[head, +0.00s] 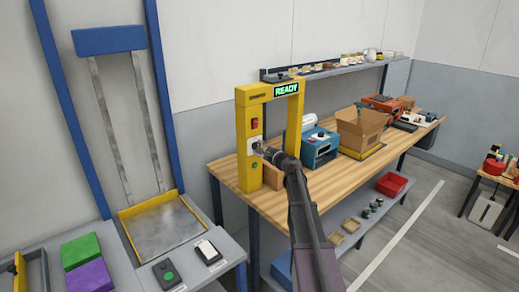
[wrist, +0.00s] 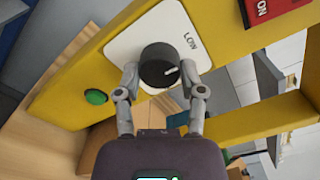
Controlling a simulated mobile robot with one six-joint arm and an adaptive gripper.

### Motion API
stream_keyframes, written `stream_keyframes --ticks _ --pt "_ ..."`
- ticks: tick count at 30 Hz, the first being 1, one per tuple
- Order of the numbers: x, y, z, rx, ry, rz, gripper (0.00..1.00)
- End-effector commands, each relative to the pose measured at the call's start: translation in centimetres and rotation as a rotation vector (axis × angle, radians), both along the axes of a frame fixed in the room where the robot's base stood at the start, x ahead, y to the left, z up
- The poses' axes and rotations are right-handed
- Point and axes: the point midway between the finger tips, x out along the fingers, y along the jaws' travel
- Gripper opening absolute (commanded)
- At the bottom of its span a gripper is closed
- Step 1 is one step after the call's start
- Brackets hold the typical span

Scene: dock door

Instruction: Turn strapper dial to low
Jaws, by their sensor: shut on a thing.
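The yellow strapper frame (head: 244,112) stands on the wooden bench with a lit READY sign. Its black dial (wrist: 158,62) sits on a white plate (wrist: 122,45) marked LOW. The dial's white pointer mark points right and slightly up in the wrist view, below the LOW lettering rather than straight at it. My gripper (wrist: 158,72) is shut on the dial, one finger on each side. In the head view my gripper (head: 262,149) is at the frame's front post and hides most of the dial.
A red ON switch (wrist: 268,8) and a green button (wrist: 96,97) flank the dial plate. On the wooden bench (head: 232,172) stand a blue machine (head: 319,148) and an open cardboard box (head: 361,126). A shelf (head: 335,70) with small items runs behind.

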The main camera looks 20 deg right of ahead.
Motion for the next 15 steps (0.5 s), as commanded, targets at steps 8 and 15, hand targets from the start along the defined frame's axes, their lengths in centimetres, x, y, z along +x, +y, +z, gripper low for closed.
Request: stream_keyframes --ticks 8,15 --pt "0.23 -0.05 0.11 -0.040 -0.016 -0.002 0.04" --pt "0.25 -0.07 0.12 -0.040 -0.016 -0.002 0.04"
